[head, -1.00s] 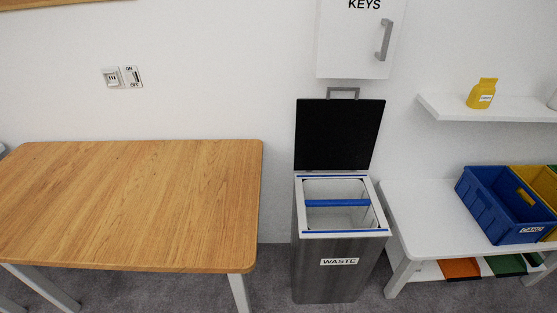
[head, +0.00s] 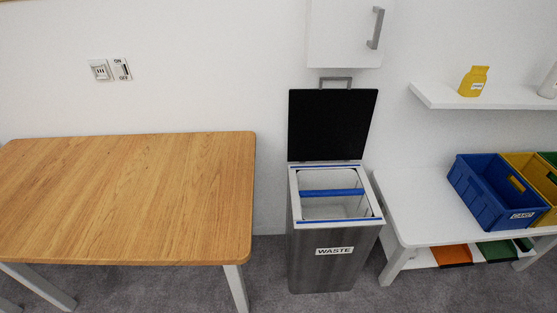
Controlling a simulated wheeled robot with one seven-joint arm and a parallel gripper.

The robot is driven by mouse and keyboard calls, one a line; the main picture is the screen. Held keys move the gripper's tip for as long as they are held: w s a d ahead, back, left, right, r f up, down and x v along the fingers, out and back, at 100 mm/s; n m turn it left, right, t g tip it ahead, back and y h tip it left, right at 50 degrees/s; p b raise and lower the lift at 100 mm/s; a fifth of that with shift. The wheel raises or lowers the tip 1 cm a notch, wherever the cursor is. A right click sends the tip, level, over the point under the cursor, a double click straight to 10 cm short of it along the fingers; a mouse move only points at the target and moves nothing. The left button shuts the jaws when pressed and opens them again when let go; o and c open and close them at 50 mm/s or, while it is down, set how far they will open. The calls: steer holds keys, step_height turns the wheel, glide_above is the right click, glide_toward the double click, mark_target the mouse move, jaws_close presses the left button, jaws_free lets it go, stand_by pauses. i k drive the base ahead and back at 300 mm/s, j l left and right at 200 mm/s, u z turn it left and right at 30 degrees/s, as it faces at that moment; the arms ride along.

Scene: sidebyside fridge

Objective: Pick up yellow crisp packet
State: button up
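A yellow packet-like item (head: 473,81) with a small pale label stands upright on the white wall shelf at the right in the head view. Its shape is more like a bag or jar, and I cannot tell for certain that it is the crisp packet. My gripper is not in view.
A bare wooden table (head: 130,195) fills the left. An open waste bin (head: 330,260) stands in the middle, its black lid (head: 331,125) raised. At the right, a white bench (head: 415,205) holds a blue crate (head: 486,205) and a yellow crate (head: 525,163) below the shelf (head: 430,95).

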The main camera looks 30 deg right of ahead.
mark_target(472, 84)
steer(key=z, duration=1.6)
steer(key=i+j, duration=0.15)
steer(key=i, duration=0.25)
steer(key=i+j+z, duration=0.15)
steer(key=i, duration=0.25)
steer(key=i+j, duration=0.25)
steer(key=i+z, duration=0.05)
steer(key=i, duration=0.05)
